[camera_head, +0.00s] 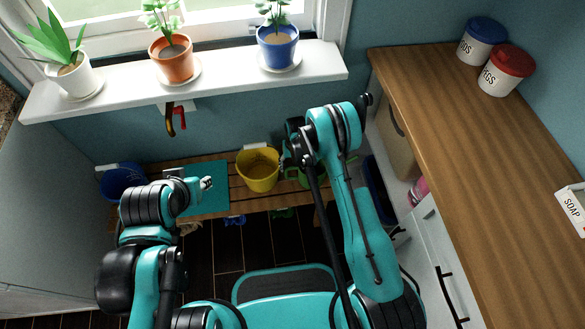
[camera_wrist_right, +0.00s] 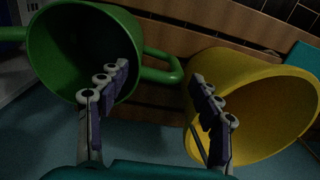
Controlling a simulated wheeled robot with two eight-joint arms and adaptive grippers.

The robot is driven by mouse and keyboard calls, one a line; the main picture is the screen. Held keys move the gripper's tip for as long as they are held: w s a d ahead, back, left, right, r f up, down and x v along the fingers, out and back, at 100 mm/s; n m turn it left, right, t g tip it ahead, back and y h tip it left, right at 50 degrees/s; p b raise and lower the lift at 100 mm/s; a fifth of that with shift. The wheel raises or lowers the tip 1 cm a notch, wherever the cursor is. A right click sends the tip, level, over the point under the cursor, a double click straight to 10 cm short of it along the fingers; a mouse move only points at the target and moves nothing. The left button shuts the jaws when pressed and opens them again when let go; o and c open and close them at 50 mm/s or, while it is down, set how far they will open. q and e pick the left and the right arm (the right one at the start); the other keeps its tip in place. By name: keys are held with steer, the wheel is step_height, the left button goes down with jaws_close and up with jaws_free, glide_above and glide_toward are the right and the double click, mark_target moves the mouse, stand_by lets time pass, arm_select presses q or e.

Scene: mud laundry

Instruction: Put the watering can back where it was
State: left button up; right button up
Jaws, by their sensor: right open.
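The green watering can (camera_wrist_right: 60,45) stands on the slatted wooden bench, its round opening facing me in the right wrist view. A handle loop (camera_wrist_right: 165,68) sticks out on its right side. In the head view the can (camera_head: 310,179) is largely hidden behind my right arm. My right gripper (camera_wrist_right: 160,92) is open. Its left finger overlaps the can's opening and its right finger overlaps the yellow bucket (camera_wrist_right: 265,115); I cannot tell whether either touches. The handle lies between the fingers in the picture. My left gripper (camera_head: 207,183) is above the teal mat, away from the can.
The slatted bench (camera_head: 222,172) runs below the window sill (camera_head: 215,92), which carries several potted plants. The yellow bucket stands close beside the can. A blue bucket (camera_head: 122,180) is at the bench's left end. A red-handled tap (camera_head: 178,118) projects above the bench. A wooden counter (camera_head: 470,165) borders the right.

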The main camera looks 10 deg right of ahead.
step_height(320, 180, up, 8)
steer(key=shift+d+r+p, duration=0.1)
steer(key=shift+d+p, duration=0.05)
steer(key=shift+p, duration=1.05)
steer(key=s+d+r+t, duration=0.2)
steer(key=s+r, duration=0.1)
steer(key=r, duration=1)
steer(key=s+d+r+t, duration=0.1)
steer(key=s+d+r, duration=0.15)
steer(key=r, duration=1.05)
steer(key=s+d+r+t, duration=0.2)
steer(key=s+r, duration=0.2)
steer(key=s, duration=0.6)
steer(key=s+d+r+t, duration=0.2)
steer(key=s+r, duration=0.3)
steer(key=s, duration=0.5)
steer(key=shift+d+m+h, duration=0.15)
steer(key=shift+m+h, duration=0.15)
